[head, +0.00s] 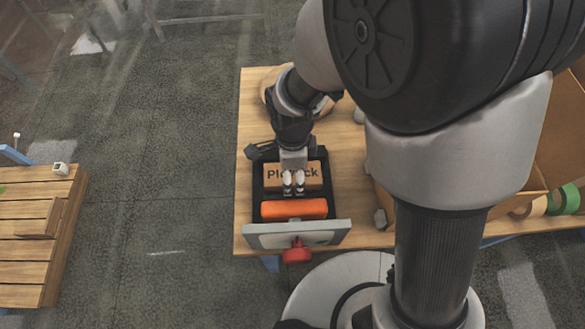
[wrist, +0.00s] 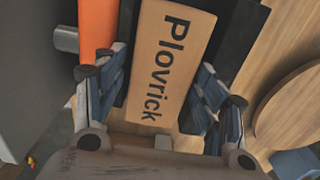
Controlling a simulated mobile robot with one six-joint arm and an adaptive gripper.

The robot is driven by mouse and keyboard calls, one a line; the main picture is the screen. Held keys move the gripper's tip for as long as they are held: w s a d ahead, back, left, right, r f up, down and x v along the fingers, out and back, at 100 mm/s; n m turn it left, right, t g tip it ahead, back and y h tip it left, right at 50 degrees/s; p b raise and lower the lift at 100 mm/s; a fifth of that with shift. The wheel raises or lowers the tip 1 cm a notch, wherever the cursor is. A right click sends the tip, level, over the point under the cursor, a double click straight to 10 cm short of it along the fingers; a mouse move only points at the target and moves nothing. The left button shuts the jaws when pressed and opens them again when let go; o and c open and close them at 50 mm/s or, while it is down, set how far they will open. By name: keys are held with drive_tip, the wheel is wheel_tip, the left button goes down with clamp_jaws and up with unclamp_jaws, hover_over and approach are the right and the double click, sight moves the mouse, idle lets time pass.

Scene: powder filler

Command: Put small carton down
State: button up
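The small carton (head: 312,174) is a tan box with the word "Plovrick" in dark letters. It lies within the outline of a black tray (head: 257,185) on the wooden table. My gripper (head: 293,184) points down over the carton and hides part of its lettering. In the wrist view the carton (wrist: 170,60) lies lengthwise between my gripper's fingers (wrist: 163,75), one along each long side. Whether both fingers press on it is hard to tell. The carton's underside is hidden, so its contact with the tray is not visible.
An orange block (head: 294,210) lies beside the carton, towards the table's front edge. A grey panel with a red knob (head: 297,251) stands at that edge. A round wooden piece (head: 270,95) is behind the tray. A large open cardboard box (head: 560,130) is at right.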

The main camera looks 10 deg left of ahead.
drive_tip(key=shift+o, duration=0.5)
drive_tip(key=shift+w, duration=0.1)
wheel_tip(320, 180, up, 12)
drive_tip(key=p, duration=0.4)
drive_tip(key=shift+r, duration=0.2)
